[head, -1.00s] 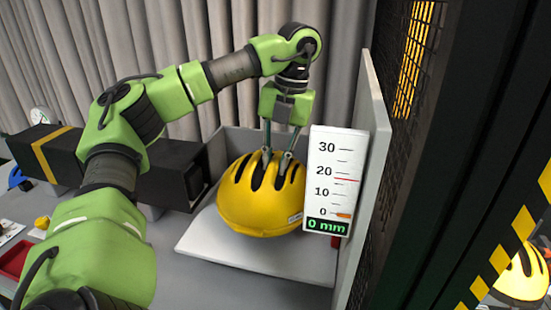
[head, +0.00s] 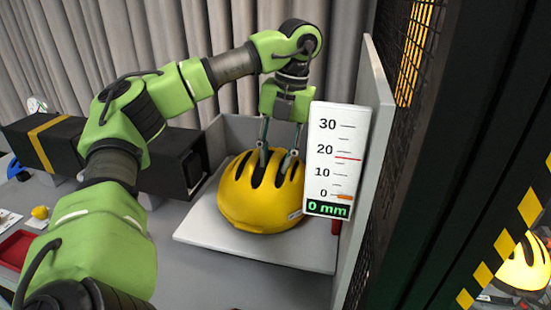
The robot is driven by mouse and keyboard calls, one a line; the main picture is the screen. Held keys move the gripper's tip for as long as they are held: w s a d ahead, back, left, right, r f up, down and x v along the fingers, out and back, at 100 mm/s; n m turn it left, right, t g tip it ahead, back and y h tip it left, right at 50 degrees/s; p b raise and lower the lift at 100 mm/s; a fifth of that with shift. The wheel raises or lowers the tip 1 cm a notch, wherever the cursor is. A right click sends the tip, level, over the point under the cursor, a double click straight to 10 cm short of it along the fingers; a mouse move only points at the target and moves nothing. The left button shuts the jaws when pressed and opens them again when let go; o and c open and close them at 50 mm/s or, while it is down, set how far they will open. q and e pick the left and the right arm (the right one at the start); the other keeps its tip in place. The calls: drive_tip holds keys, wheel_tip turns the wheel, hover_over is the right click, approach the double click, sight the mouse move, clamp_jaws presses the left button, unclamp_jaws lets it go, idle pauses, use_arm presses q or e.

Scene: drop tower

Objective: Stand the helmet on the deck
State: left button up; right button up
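The yellow helmet (head: 255,205), with dark vent slots, is upright, crown up, over the pale grey deck (head: 200,234) in the middle of the head view. My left gripper (head: 276,163) reaches down from above. Its two fingers go to the helmet's crown at the vents and look shut on the shell between them. Whether the helmet's lower rim touches the deck cannot be told. My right gripper is not in view.
A white gauge (head: 334,155) reading 0 mm stands close right of the helmet, by a grey panel (head: 372,150). A dark box beam (head: 170,160) lies left. A red tray (head: 16,250) is at far left. Another yellow helmet (head: 525,270) shows at far right.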

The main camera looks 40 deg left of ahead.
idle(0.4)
use_arm(q)
wheel_tip(320, 180, up, 12)
drive_tip(key=w+d, duration=0.1)
drive_tip(key=shift+w+d, duration=0.2)
drive_tip(key=shift+d, duration=0.05)
idle(0.3)
drive_tip(key=shift+f, duration=0.1)
idle(0.4)
